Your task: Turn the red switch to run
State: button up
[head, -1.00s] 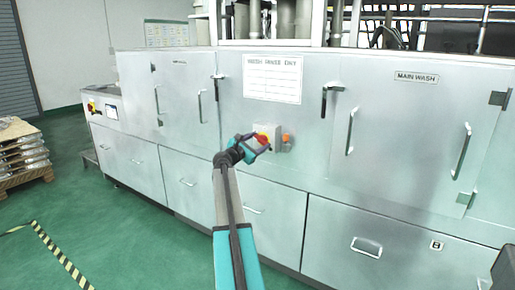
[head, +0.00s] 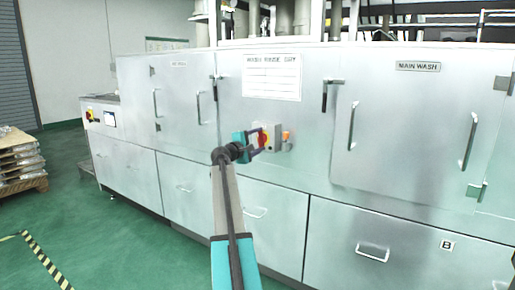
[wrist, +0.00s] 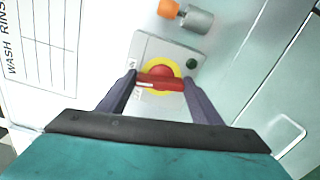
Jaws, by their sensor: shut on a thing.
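The red switch (wrist: 160,78) is a red bar handle on a yellow disc, set on a grey box on the washer's front. In the wrist view the handle lies crosswise between my two fingers. It also shows in the head view (head: 264,138), partly behind my gripper. My gripper (head: 258,141) reaches the switch from the left in the head view. In the wrist view its dark fingers close on both ends of the handle. The position marks on the box are too small to read.
An orange-tipped grey cylinder (wrist: 186,16) sticks out beside the box, near a dark green button (wrist: 192,63). A white sheet (head: 272,78) hangs above the switch. Vertical door handles (head: 352,126) stand out on the cabinet. Green floor is open at lower left.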

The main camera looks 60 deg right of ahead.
jog(key=shift+s+m+b, duration=0.1)
jog(key=shift+m+b, duration=0.7)
jog(key=shift+m, duration=0.3)
jog(key=o, duration=1.1)
jog(key=shift+d, duration=0.1)
jog(key=shift+c, duration=0.2)
jog(key=shift+a, duration=0.25)
jog(key=a+p, duration=0.1)
jog(key=a, duration=1.2)
jog(key=shift+a+p, duration=0.2)
jog(key=shift+p, duration=0.1)
